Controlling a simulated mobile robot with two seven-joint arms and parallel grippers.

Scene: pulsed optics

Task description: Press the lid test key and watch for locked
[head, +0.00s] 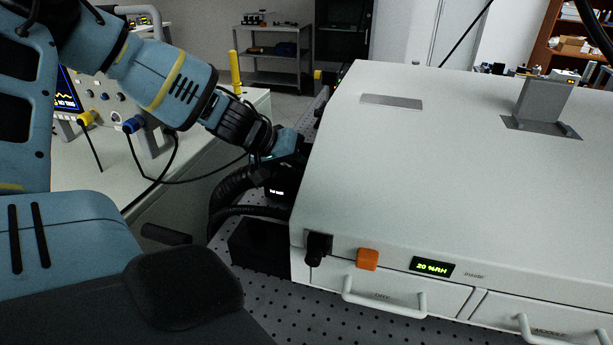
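A large white enclosure (410,170) with a closed lid fills the right half of the head view. Its front has an orange block (367,259), a black fitting (319,246) and a green-lit display (432,266) reading "20 %RH". A small dark display (277,192) with tiny pale text stands by its left side; I cannot read it. I cannot make out a key marked lid test or the word locked. My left gripper (297,149) is at the enclosure's left side, above the small display. Its fingers are mostly hidden, and contact cannot be told. My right gripper is out of view.
Two drawers with white handles (384,305) are below the enclosure's front. Black hoses (228,192) run along its left side above the perforated table (285,310). A bench (190,150) with instruments and cables stands at left. A grey upright block (543,101) stands on the lid.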

